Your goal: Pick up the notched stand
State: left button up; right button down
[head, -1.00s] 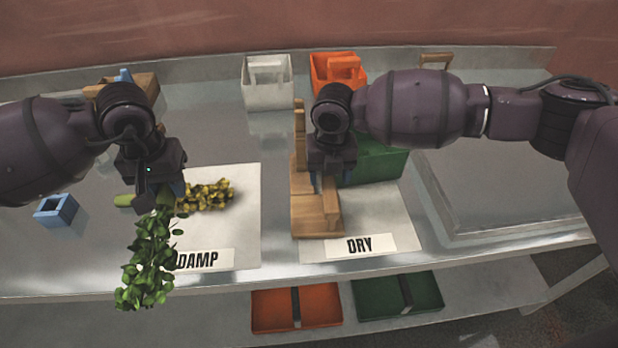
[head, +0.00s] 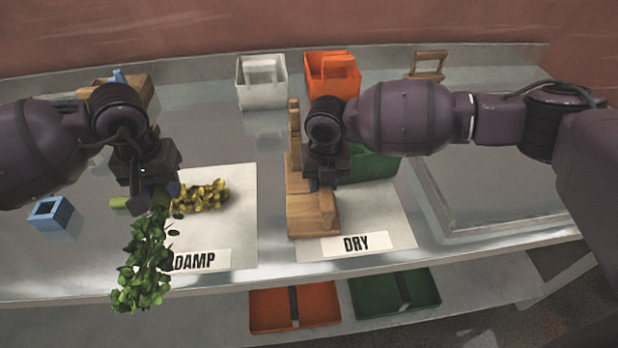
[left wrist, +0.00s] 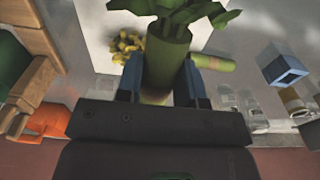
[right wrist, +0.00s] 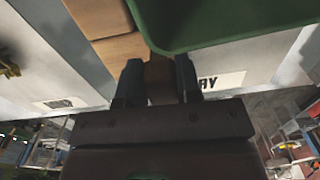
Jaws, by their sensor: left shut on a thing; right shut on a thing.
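The notched stand (head: 300,212) is wooden and stands upright on the white sheet marked DRY, with a tall post at its back. My right gripper (head: 322,186) is shut on part of the stand; the right wrist view shows brown wood (right wrist: 159,80) between the fingers. My left gripper (head: 156,200) is shut on the green stem (left wrist: 167,62) of a leafy bunch (head: 143,265), which hangs over the left side of the sheet marked DAMP. The stand's far side is partly hidden by my right gripper.
Yellow flowers (head: 202,196) lie on the DAMP sheet (head: 235,220). White (head: 262,85) and orange (head: 333,78) bins stand at the back. A blue square holder (head: 50,213) is at the left. A shallow metal tray (head: 500,215) is at the right.

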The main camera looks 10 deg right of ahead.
jog(key=shift+r, duration=0.65)
notch_tip(320, 180, up, 3)
jog(key=shift+f, duration=0.15)
jog(key=s, duration=1.8)
jog(key=shift+f+b, duration=0.25)
jog(key=shift+b, duration=0.15)
jog(key=shift+w, duration=0.1)
